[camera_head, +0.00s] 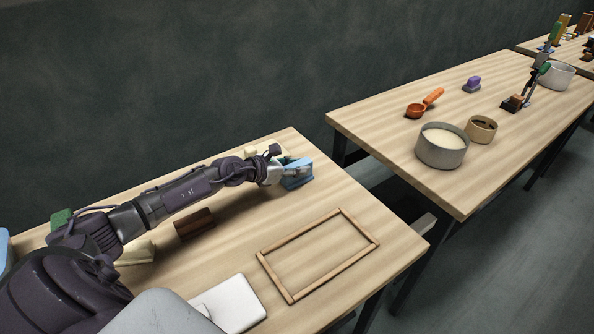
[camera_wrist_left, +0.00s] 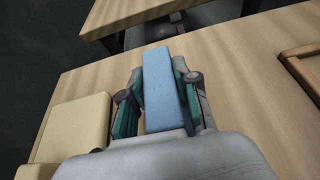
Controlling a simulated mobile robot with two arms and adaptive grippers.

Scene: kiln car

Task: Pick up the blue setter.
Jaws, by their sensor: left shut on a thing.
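The blue setter (camera_head: 298,178) is a blue block near the far right corner of the near table in the head view. My left gripper (camera_head: 285,171) reaches over the table to it and is shut on it. In the left wrist view the blue setter (camera_wrist_left: 162,88) sits between the two teal-padded fingers of the left gripper (camera_wrist_left: 160,105), which touch or nearly touch its sides. Whether the setter rests on the table or is just above it, I cannot tell. My right gripper is not in view.
A cream block (camera_wrist_left: 78,127) stands beside the gripper. A dark brown block (camera_head: 194,224), a wooden frame (camera_head: 262,255) and a white slab (camera_head: 232,302) lie on the near table (camera_head: 385,215). A second table (camera_head: 400,120) holds a grey pot (camera_head: 441,155) and an orange scoop (camera_head: 415,110).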

